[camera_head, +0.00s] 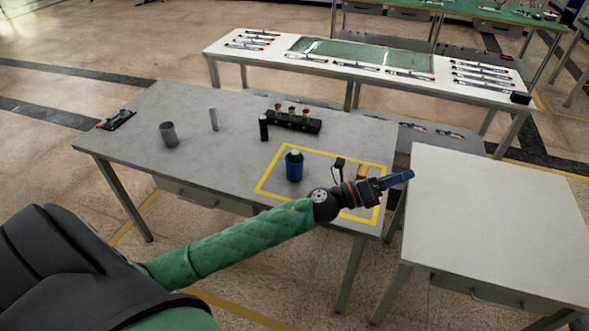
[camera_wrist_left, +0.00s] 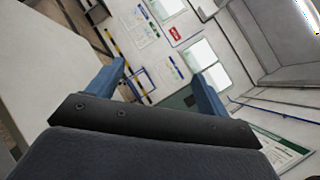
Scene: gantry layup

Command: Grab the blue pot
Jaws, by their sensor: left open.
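The blue pot (camera_head: 294,170) stands upright on the grey table, inside the yellow taped outline, with a dark top and a pale item showing at its mouth. My left gripper (camera_head: 398,178) is to the right of the pot, over the table's right edge, pointing right and away from the pot. In the left wrist view its two blue fingers (camera_wrist_left: 160,88) are spread apart with nothing between them. The pot does not show in the left wrist view. My right gripper is not in view.
The grey table (camera_head: 130,145) also holds a grey cup (camera_head: 168,134), a pale cylinder (camera_head: 213,119), a black cylinder (camera_head: 263,128) and a black rack (camera_head: 293,122). A small black item (camera_head: 340,163) and an orange-brown block (camera_head: 361,172) sit near my gripper. A bare white table (camera_head: 500,220) stands right.

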